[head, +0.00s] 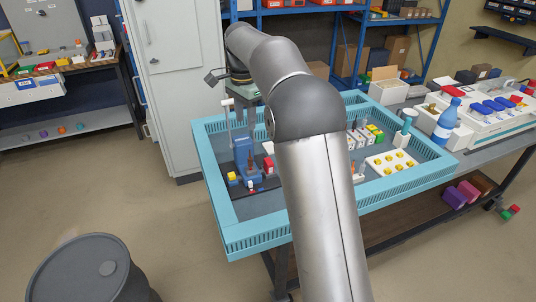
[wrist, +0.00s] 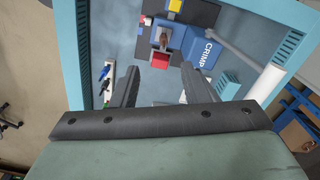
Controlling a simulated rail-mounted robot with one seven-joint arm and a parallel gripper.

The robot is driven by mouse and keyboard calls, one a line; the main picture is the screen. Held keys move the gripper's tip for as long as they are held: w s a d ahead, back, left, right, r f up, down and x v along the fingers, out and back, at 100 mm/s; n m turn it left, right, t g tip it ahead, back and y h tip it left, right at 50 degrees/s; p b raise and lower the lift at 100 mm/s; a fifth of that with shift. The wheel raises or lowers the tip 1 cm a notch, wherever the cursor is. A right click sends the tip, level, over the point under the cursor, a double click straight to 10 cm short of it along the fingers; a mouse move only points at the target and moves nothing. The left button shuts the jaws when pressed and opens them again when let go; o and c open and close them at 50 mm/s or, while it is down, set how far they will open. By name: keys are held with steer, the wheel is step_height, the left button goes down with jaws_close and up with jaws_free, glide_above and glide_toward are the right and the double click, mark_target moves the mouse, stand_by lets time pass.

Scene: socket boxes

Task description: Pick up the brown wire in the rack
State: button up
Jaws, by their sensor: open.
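My gripper (wrist: 160,71) is open in the wrist view, its two dark fingers apart with nothing between them. A narrow white rack (wrist: 108,90) lies left of the left finger and holds small blue and black pieces (wrist: 104,72). The finger partly covers the rack. I cannot make out a brown wire in it with certainty. A small brown piece (wrist: 164,40) shows at the blue crimping machine (wrist: 192,42), beyond the fingertips; I cannot tell what it is.
The turquoise-rimmed worktable (head: 228,240) holds the blue crimping machine (head: 243,155), a red block (head: 268,165), colored blocks and a white tray with yellow pieces (head: 378,168). A blue bottle (head: 446,122) stands right. A grey cabinet (head: 178,90) stands behind, left.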

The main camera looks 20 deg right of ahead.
steer(key=w, duration=0.1)
glide_toward(250, 158)
steer(key=shift+m, duration=0.4)
steer(key=f, duration=0.6)
steer(key=shift+w+a, duration=0.1)
steer(key=shift+w, duration=0.15)
steer(key=shift+s+f+p, duration=0.15)
steer(key=shift+f+p, duration=0.35)
steer(key=shift+f, duration=2.25)
jaws_close()
